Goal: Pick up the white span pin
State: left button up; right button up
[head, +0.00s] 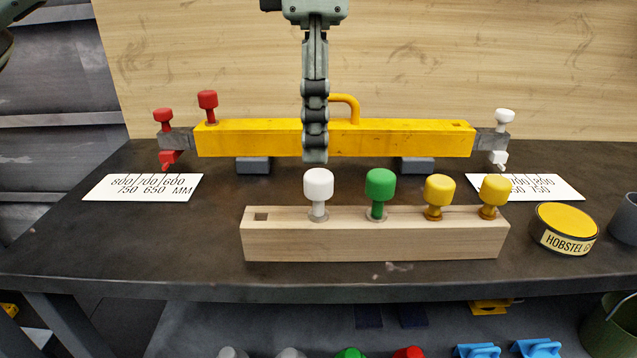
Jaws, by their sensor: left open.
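A white pin (318,187) with a rounded head stands upright in the wooden block (370,240), left of the green pin (379,186). Another white pin (504,118) stands at the right end of the yellow beam (258,138). My left gripper (315,156) hangs down from the top, seen edge-on, its fingertips showing just above the white pin in the block. It is open and empty, apart from that pin in the picture. It hides part of the beam. My right gripper is not in view.
Two yellow pins (439,193) stand farther right in the block, and an empty square hole is at its left end. Red pins (208,104) are at the beam's left. A yellow tin (566,226) and white scale cards (143,187) lie on the dark table (130,245).

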aim_at(318, 174)
pick_arm(q)
jog(key=f, duration=0.5)
jog(key=shift+s+d+f, duration=0.1)
jog(key=shift+s+f, duration=0.2)
jog(key=shift+s, duration=0.1)
jog(key=shift+f, duration=0.25)
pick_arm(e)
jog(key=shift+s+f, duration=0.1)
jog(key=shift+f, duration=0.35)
pick_arm(q)
jog(key=shift+c, duration=0.5)
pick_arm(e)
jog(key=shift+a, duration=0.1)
pick_arm(q)
jog(key=shift+c, duration=1.2)
grip_shut()
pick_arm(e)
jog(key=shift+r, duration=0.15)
pick_arm(q)
jog(key=shift+r, duration=0.15)
